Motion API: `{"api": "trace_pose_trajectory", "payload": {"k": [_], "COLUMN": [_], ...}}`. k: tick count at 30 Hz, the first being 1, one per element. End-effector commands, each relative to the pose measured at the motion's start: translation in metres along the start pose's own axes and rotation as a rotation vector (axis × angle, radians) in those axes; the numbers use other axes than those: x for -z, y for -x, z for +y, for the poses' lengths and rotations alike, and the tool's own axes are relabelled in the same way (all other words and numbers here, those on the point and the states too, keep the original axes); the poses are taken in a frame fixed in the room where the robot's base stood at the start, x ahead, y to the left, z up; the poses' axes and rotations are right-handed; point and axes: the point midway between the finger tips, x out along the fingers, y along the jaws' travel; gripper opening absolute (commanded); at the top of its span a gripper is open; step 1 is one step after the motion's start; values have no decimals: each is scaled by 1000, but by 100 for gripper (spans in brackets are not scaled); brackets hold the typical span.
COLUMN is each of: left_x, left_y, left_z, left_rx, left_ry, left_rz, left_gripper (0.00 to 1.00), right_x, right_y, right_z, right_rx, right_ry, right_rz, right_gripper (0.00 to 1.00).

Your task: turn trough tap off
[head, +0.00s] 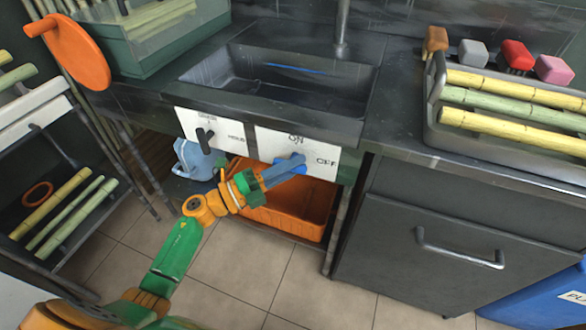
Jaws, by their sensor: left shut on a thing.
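A blue tap handle (291,165) sits on the right white label panel (327,158) on the front of the dark sink counter. The panel reads ON at the top and OFF at the right. My left gripper (276,173) reaches up from the lower left and is shut on the blue handle, partly hiding it. The handle's exact angle is hard to tell. The dark trough (300,100) is set in the counter above, with a blue streak at its back and a metal spout (341,35) behind it. My right gripper is not in view.
A black knob (205,141) is on the left panel. Below are an orange crate (290,215) and a blue watering can (192,160). A drawer handle (460,252) sticks out at right. A cane rack (40,195) stands left. Tiled floor between is clear.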

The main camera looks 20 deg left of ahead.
Motion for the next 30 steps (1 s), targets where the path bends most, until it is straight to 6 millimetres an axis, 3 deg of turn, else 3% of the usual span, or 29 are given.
{"api": "trace_pose_trajectory", "payload": {"k": [2, 3, 6, 15, 24, 30], "left_x": [0, 0, 0, 0, 0, 0], "left_y": [0, 0, 0, 2, 60, 71], "left_z": [0, 0, 0, 0, 2, 0], "left_rx": [0, -1, -1, -2, -5, -1], "left_ry": [3, 3, 2, 1, 3, 1], "left_rz": [1, 1, 1, 1, 0, 1], "left_gripper": [0, 31, 55, 55, 55, 55], "right_x": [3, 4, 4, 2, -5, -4], "right_y": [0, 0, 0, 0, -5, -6], "right_z": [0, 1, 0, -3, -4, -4], "right_rx": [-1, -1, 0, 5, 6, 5], "right_ry": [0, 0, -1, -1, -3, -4], "right_rz": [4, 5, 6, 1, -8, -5], "right_gripper": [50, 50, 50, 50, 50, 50]}}
